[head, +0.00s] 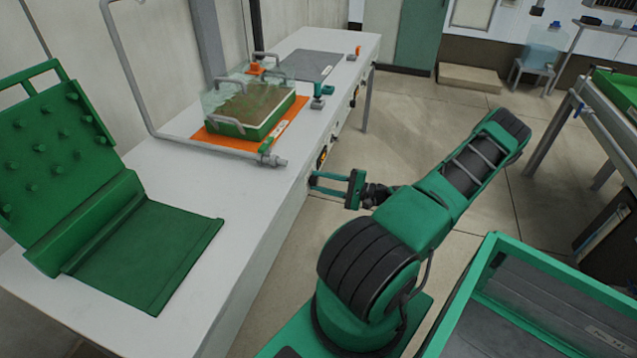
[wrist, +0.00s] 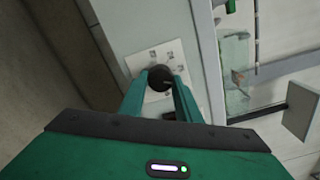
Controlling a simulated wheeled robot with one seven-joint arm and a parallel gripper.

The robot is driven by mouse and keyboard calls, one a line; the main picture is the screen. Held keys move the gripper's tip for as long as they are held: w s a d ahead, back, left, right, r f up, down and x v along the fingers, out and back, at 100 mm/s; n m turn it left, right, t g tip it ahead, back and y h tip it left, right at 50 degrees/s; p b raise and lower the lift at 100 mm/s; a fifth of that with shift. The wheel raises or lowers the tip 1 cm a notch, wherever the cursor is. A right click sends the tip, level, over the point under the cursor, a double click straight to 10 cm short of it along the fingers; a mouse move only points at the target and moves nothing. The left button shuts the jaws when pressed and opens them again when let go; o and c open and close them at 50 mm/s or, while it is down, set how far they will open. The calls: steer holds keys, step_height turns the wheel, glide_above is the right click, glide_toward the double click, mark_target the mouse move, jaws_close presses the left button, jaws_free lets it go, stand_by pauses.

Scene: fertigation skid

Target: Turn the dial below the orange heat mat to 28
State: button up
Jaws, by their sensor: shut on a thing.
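The orange heat mat (head: 203,137) lies on the white bench under a clear-lidded green tray (head: 262,128). In the wrist view, a dark round dial (wrist: 160,75) sits on a pale square plate (wrist: 148,58) with small marks around it, too small to read. My gripper (wrist: 160,84) has one finger on each side of the dial and is shut on it. In the head view my gripper (head: 312,182) reaches to the bench's front face below the mat; the dial is not clearly visible there. The dial's setting cannot be read.
A grey pipe (head: 220,148) with a valve end crosses the bench by the mat. A green studded stand (head: 140,250) is at the near left. Another grey mat (head: 305,66) lies farther along. A green-rimmed bin (head: 540,265) stands right of my arm.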

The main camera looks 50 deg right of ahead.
steer(key=shift+d+f+m, duration=0.15)
steer(key=shift+m, duration=1.55)
steer(key=shift+s, duration=0.1)
steer(key=o, duration=1)
steer(key=shift+c, duration=0.2)
steer(key=shift+o, duration=0.5)
steer(key=v, duration=1)
steer(key=shift+s, duration=0.25)
